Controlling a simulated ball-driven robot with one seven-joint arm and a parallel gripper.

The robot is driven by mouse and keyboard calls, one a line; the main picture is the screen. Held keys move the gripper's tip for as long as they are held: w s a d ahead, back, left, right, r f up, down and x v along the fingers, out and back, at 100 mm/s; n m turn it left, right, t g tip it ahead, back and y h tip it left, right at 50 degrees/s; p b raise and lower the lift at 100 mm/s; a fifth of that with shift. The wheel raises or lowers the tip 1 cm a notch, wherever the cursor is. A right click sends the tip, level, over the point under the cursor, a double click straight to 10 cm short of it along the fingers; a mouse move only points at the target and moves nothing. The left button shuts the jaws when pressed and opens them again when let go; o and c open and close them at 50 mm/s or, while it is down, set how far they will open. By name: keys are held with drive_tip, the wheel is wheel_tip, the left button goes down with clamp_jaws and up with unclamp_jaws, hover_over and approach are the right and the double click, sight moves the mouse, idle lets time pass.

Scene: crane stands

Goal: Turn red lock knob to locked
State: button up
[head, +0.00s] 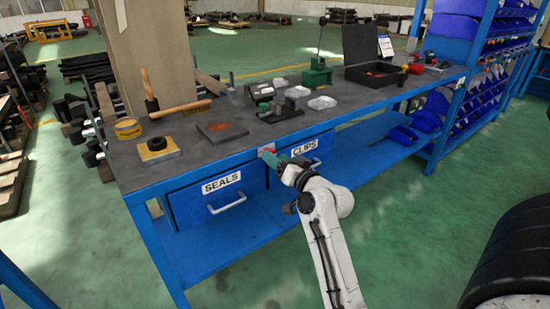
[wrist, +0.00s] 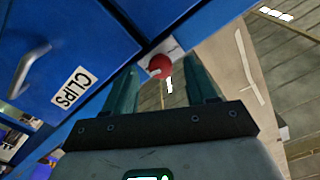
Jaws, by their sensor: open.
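The red lock knob (wrist: 160,66) is round and sits on a small pale plate (wrist: 172,50) on the bench's front edge. In the wrist view it lies between the tips of my gripper (wrist: 161,76), whose two greenish fingers are apart. I cannot tell whether either finger touches it. A small white mark (wrist: 169,84) shows beside the knob; I cannot read it. In the head view my gripper (head: 272,158) reaches the bench front between the SEALS drawer (head: 225,205) and the CLIPS drawer (head: 315,150), and covers most of the knob. Both drawers look shut.
Drawer handles (head: 228,204) stick out beside my gripper. Blue bin shelves (head: 490,80) stand right.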

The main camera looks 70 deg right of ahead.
drive_tip(key=v, duration=0.9)
drive_tip(key=shift+s, duration=0.1)
drive_tip(key=w+a+f+n+g+y+p, duration=0.2)
drive_tip(key=a+f+n+y+p, duration=0.15)
drive_tip(key=a, duration=0.35)
drive_tip(key=w+a+f+n+g+y+p, duration=0.2)
drive_tip(key=w+a+f+n+y, duration=0.15)
drive_tip(key=a, duration=0.35)
drive_tip(key=s+a+f+n+g+y+p, duration=0.1)
drive_tip(key=s+a+f+n+g+p, duration=0.1)
drive_tip(key=s+a+g, duration=0.3)
drive_tip(key=s+a+f+n+g+y+p, duration=0.1)
drive_tip(key=s+a+g+p, duration=0.3)
drive_tip(key=s+a, duration=0.4)
drive_tip(key=shift+a+f+n+g, duration=0.55)
drive_tip(key=shift+a+n, duration=0.35)
drive_tip(key=shift+a, duration=0.3)
drive_tip(key=shift+s+r, duration=0.1)
drive_tip(key=shift+s, duration=0.05)
